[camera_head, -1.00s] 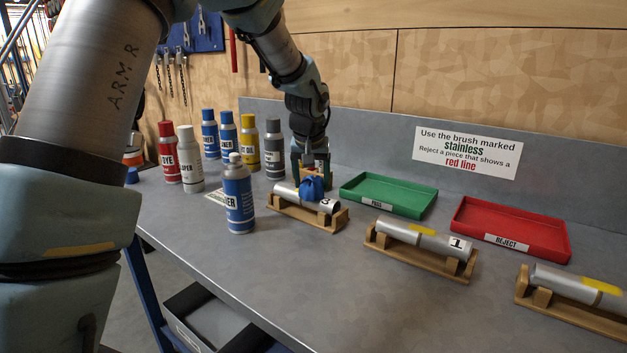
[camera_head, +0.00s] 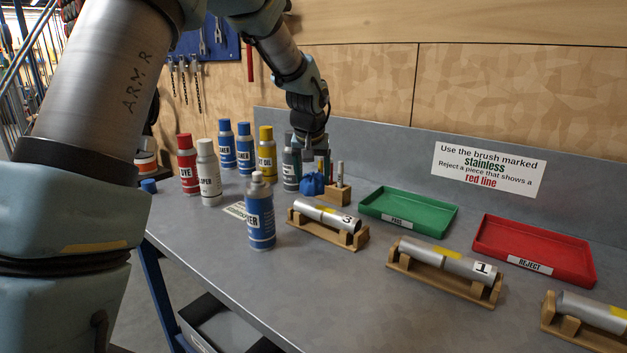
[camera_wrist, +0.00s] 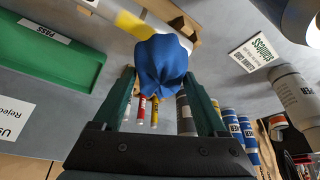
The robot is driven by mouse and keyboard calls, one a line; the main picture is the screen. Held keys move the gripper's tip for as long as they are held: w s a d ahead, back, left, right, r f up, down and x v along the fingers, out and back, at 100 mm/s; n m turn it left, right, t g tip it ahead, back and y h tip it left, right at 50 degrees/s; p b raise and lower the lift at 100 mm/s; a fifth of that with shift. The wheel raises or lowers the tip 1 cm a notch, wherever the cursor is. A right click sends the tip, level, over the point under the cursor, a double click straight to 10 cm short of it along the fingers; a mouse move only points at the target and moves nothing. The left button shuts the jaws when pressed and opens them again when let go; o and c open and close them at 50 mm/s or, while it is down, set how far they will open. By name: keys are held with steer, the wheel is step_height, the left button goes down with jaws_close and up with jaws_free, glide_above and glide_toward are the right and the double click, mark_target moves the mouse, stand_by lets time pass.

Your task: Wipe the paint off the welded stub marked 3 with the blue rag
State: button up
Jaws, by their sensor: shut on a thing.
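My gripper (camera_head: 310,172) is shut on the blue rag (camera_head: 312,185), just behind the stub marked 3. The bunched rag also hangs between the fingers in the wrist view (camera_wrist: 162,65). The stub marked 3 (camera_head: 338,219) is a silver tube lying in a wooden cradle (camera_head: 318,238), its number at the right end. Yellow paint shows on its upper middle, and in the wrist view (camera_wrist: 130,22) too. The rag looks apart from the stub in the head view; in the wrist view it overlaps the stub's edge, so contact there is unclear.
A small wooden holder (camera_head: 338,195) with upright sticks stands right beside the rag. A cleaner can (camera_head: 260,215) stands left of the stub, more cans behind. A green PASS tray (camera_head: 440,222), a red REJECT tray (camera_head: 575,268) and the stub marked 1 (camera_head: 440,256) are rightward.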

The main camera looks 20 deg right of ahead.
mark_target(314, 173)
steer(key=shift+r+p, duration=1.15)
steer(key=shift+r, duration=0.8)
